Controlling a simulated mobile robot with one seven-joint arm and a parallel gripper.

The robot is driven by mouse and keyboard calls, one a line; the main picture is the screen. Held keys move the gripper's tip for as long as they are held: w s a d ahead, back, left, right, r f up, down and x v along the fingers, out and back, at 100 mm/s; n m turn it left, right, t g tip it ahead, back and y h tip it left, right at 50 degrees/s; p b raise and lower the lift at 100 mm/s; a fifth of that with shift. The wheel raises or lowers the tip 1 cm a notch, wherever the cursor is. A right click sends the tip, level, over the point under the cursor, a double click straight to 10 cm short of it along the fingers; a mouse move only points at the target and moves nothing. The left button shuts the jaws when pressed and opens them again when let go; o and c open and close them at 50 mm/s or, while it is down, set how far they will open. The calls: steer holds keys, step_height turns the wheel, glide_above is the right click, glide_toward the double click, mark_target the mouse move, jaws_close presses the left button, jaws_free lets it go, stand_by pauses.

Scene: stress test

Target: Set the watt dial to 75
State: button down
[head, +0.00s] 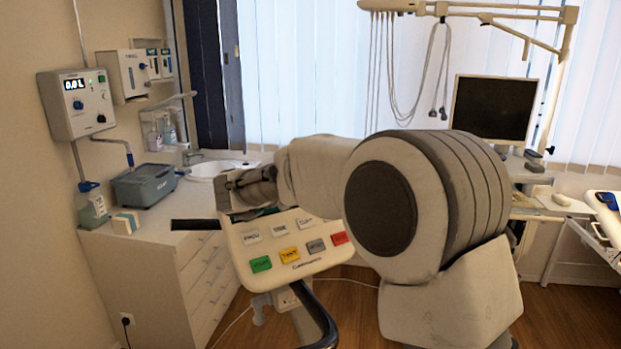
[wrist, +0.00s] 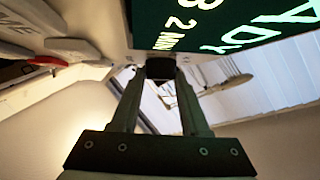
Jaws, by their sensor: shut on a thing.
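A console (head: 292,272) with a tilted, light front panel stands on a cart in the middle of the head view. It carries several coloured and white keys. My gripper (head: 240,188) is at its upper left, and my arm comes in from the right. In the wrist view my gripper (wrist: 161,76) is shut on a small dark knob (wrist: 160,66), which appears to be the watt dial. The knob's scale and setting cannot be read. A dark green screen (wrist: 225,20) with large letters lies right by the fingertips. My arm and gripper hide part of the console in the head view.
A wall unit (head: 76,103) showing 0.0 L hangs at the left. A grey box (head: 145,186) and a bottle (head: 92,205) stand on the counter (head: 150,238) behind. A monitor (head: 492,109) stands at the back right. A dark cart handle (head: 318,315) curves below the console.

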stand_by(0.4)
steer(key=shift+c, duration=2)
jaws_free()
steer(key=b+v, duration=0.2)
steer(key=v, duration=1.5)
steer(key=shift+s, duration=0.15)
steer(key=shift+a+r, duration=0.1)
